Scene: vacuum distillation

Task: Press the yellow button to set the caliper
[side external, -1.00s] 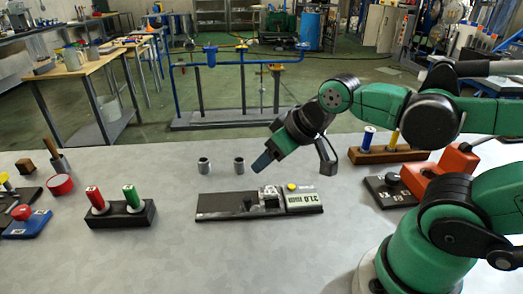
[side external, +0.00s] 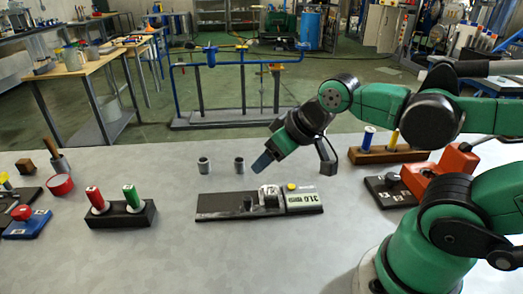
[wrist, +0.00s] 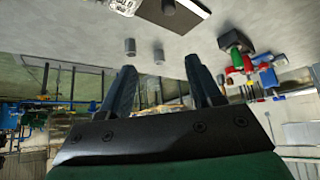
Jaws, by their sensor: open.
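The caliper (side external: 225,207) is a long dark base lying flat on the grey table. Its sliding block (side external: 269,194) stands near the middle, and a pale digital display (side external: 302,200) sits at its right end. The yellow button (side external: 291,187) is a small round knob on top, just behind the display. My gripper (side external: 262,162) hangs above and behind the caliper, left of the button and apart from it. In the wrist view my gripper (wrist: 165,72) is open and empty. The caliper (wrist: 186,14) is cut off by that view's top edge, and the button is not visible there.
Two small grey cylinders (side external: 204,166) (side external: 239,164) stand behind the caliper. A black holder (side external: 122,214) with red and green cylinders is at left. A wooden block (side external: 372,155) with blue and yellow cylinders is at right. The table in front of the caliper is clear.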

